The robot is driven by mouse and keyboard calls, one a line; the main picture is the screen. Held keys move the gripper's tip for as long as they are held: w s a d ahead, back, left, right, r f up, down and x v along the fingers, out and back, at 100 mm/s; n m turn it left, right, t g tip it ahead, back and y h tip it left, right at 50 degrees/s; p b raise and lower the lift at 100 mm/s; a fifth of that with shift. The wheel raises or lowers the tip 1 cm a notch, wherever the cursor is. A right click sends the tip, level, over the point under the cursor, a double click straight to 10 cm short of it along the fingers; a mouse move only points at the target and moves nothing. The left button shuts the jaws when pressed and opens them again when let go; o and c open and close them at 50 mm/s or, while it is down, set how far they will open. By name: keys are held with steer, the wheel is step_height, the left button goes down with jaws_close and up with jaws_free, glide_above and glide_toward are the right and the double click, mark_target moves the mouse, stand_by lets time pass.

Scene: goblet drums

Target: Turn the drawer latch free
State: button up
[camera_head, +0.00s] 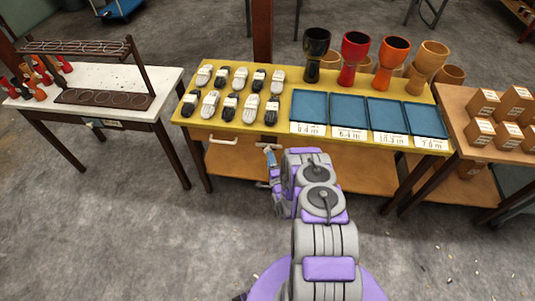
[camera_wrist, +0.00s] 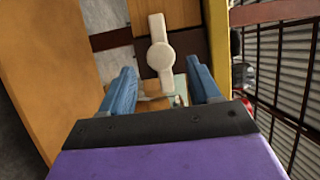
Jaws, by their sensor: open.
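The drawer latch (camera_wrist: 160,50) is a cream turn-piece with a round hub and two short arms. In the wrist view it stands nearly upright, tilted slightly, in front of dark and light wood. My gripper (camera_wrist: 160,80) is open, with one blue finger on each side of the latch's lower arm. I see a gap on both sides, and contact cannot be made out. In the head view my gripper (camera_head: 271,160) is at the front edge of the yellow table (camera_head: 280,134). The drawer's cream handle (camera_head: 222,141) is left of it. The drawer looks shut.
The yellow table carries shoe-like pale and dark items (camera_head: 229,107), blue trays (camera_head: 348,111) with number cards, and goblet drums (camera_head: 354,56). A white table (camera_head: 140,82) with a rack stands left. Boxes (camera_head: 483,103) sit on a table at right. The floor in front is mostly clear.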

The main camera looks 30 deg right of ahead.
mark_target(268, 148)
steer(key=b+x, duration=0.1)
steer(key=x, duration=0.5)
steer(key=shift+s, duration=0.1)
steer(key=c, duration=1)
